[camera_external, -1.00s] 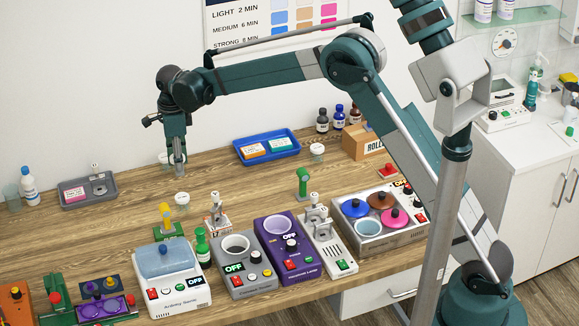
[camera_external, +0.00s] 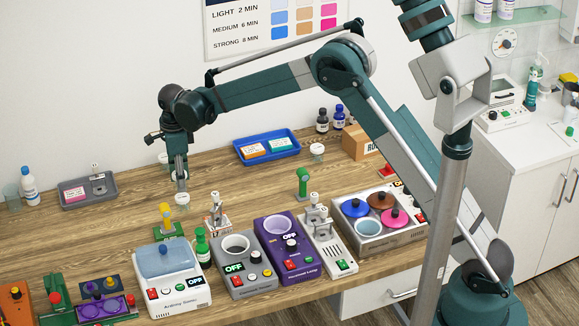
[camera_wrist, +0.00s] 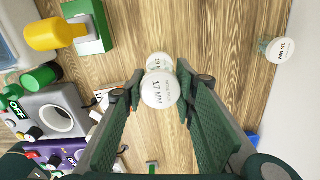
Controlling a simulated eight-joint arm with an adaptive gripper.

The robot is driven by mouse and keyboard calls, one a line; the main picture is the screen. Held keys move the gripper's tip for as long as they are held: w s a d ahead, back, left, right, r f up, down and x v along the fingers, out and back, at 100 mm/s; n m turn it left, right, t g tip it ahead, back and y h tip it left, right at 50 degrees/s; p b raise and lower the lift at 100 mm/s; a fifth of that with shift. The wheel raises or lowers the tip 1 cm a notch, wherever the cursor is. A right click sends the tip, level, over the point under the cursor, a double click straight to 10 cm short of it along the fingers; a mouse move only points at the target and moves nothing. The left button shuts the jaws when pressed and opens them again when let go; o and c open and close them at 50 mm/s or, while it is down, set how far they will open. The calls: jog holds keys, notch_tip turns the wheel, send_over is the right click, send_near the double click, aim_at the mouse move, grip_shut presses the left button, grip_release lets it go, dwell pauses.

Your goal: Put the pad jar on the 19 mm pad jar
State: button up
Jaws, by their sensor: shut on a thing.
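My gripper (camera_external: 181,178) is shut on a white-lidded pad jar marked 17 MM (camera_wrist: 161,89), seen between the fingers in the wrist view. The 19 mm pad jar (camera_wrist: 158,62) is partly hidden behind it there, with its lid showing just above the held jar. In the external view the 19 mm pad jar (camera_external: 182,204) stands on the wooden table directly below the gripper. Whether the held jar touches it I cannot tell.
A jar marked 35 MM (camera_wrist: 280,50) stands apart toward the wall. A yellow-topped stamp (camera_external: 167,222) on a green base and a grey warmer (camera_external: 243,278) stand toward the front. A blue tray (camera_external: 266,147) lies at the back. Bare wood surrounds the jars.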

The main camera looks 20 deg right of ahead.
jog(key=shift+f, duration=1.65)
jog(key=shift+f, duration=0.15)
jog(key=o, duration=0.9)
jog(key=shift+r, duration=0.2)
notch_tip(320, 180, up, 12)
jog(key=shift+d, duration=0.1)
